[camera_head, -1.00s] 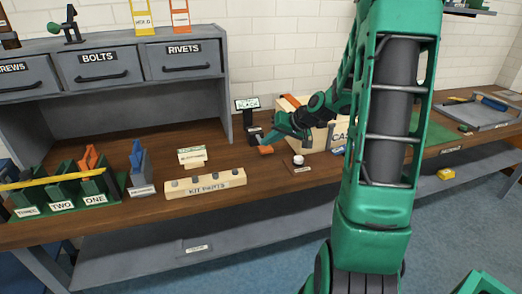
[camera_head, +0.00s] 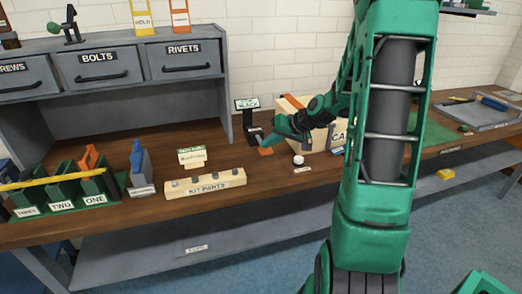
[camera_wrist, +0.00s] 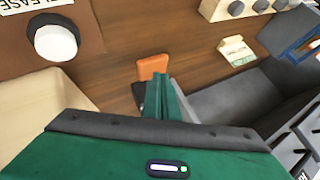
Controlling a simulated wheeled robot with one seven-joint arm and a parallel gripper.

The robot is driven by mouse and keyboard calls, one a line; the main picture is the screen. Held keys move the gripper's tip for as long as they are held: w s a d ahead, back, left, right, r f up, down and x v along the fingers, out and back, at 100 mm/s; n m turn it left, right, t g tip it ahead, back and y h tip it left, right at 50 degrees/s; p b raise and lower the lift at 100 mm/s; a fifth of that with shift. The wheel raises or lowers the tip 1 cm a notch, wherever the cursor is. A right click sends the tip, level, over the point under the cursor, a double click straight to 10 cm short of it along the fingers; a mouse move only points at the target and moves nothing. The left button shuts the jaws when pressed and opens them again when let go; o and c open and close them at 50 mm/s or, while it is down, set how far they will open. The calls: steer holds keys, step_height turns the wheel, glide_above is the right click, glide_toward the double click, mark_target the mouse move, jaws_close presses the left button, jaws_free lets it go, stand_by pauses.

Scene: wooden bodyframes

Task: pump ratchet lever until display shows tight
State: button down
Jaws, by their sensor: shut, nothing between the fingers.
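The small display (camera_head: 247,104) on a dark post appears to read SLACK. The orange lever grip (camera_head: 265,151) sits low in front of its post, close to the bench top. It also shows in the wrist view (camera_wrist: 152,67), just beyond my fingertips. My gripper (camera_head: 268,141) is shut and empty, right above and beside the lever. In the wrist view my green fingers (camera_wrist: 160,92) are together, with the dark lever arm partly hidden beside them. I cannot tell whether they touch the lever. The strap crate (camera_head: 292,118) stands behind my gripper, partly hidden.
A white round button (camera_wrist: 55,42) with a label ending in EASE lies to the right of the lever in the head view. The KIT PARTS block (camera_head: 205,184) and a small card stand (camera_head: 191,158) are to the left. Bare bench lies between them and the lever.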

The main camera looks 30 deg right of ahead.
steer(key=shift+f, duration=1.35)
stand_by(1.3)
steer(key=shift+r, duration=0.1)
stand_by(0.5)
steer(key=shift+r, duration=2.2)
step_height(320, 180, up, 5)
